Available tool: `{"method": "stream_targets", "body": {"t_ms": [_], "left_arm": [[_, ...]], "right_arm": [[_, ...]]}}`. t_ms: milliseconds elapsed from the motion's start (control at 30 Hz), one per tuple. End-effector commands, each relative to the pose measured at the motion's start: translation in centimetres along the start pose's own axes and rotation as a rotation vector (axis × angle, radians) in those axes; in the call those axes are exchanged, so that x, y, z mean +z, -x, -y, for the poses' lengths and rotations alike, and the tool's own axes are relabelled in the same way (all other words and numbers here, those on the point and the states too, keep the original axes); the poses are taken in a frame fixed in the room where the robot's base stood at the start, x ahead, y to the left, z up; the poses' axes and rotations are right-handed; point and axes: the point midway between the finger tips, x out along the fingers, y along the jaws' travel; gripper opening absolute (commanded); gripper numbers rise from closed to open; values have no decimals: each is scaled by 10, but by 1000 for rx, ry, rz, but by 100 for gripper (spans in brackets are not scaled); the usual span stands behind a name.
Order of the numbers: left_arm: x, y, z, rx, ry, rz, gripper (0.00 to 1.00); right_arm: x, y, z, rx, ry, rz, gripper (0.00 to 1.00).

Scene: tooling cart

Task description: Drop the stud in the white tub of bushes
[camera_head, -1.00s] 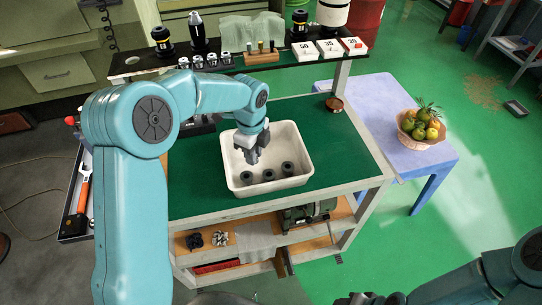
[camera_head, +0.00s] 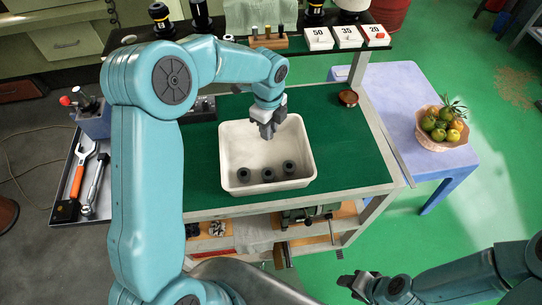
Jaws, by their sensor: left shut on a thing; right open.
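The white tub (camera_head: 232,150) stands on the green top of the cart, with three dark bushes (camera_head: 268,174) along its near side. My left gripper (camera_head: 267,134) is over the back part of the tub, pointing down. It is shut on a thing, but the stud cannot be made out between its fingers. My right gripper (camera_head: 352,284) is open and empty at the lower right, in front of the cart and well away from the tub.
A dark raised shelf behind the tub holds a wooden rack of small pegs (camera_head: 268,41), black tool holders and numbered cards (camera_head: 347,37). A small brown dish (camera_head: 348,98) sits at the back right. A fruit basket (camera_head: 446,136) stands on the blue table (camera_head: 398,101).

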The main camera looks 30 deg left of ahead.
Motion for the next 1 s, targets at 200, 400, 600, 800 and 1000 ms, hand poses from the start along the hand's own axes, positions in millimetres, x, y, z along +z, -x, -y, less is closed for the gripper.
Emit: {"method": "stream_targets", "body": {"t_ms": [200, 400, 600, 800, 1000], "left_arm": [[-1, -34, -1, 1, 2, -1, 0], [-1, -44, 1, 0, 1, 0, 0], [-1, -43, 3, 0, 0, -1, 0], [-1, -43, 4, 1, 0, -1, 52], [-1, -42, 4, 0, 0, 0, 52]], "right_arm": [[0, -21, -8, 0, 0, 1, 48], [0, -27, -10, 0, 0, 0, 48], [0, -26, -9, 0, 0, 0, 48], [0, -26, -9, 0, 0, 0, 48], [0, -26, -10, 0, 0, 0, 48]]}}
